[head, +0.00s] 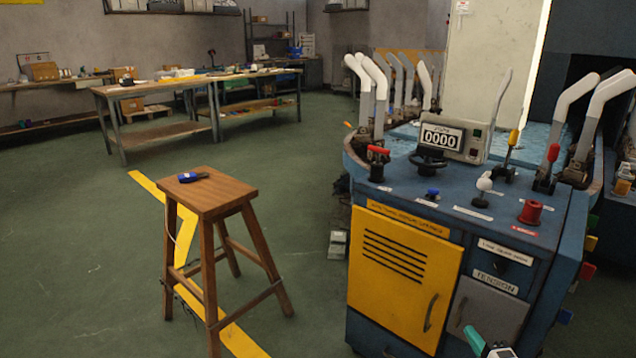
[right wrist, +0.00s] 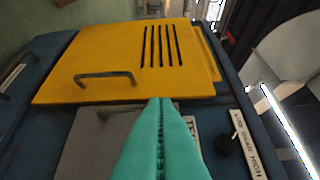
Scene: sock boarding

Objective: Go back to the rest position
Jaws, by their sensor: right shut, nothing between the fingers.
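My right gripper (head: 476,338) shows at the bottom edge of the head view, in front of the grey door of the blue machine (head: 400,315). Its teal fingers are shut with nothing between them. In the right wrist view the closed fingers (right wrist: 160,105) point toward the machine's yellow door (right wrist: 120,65) with its black handle and slots. I cannot tell the exact gap to the machine. My left gripper is not in view.
A wooden stool (head: 216,192) with a small blue device (head: 192,177) stands left of the machine. White sock forms (head: 590,95) and levers rise from the machine's top. Workbenches (head: 150,95) line the back. Green floor at left is open.

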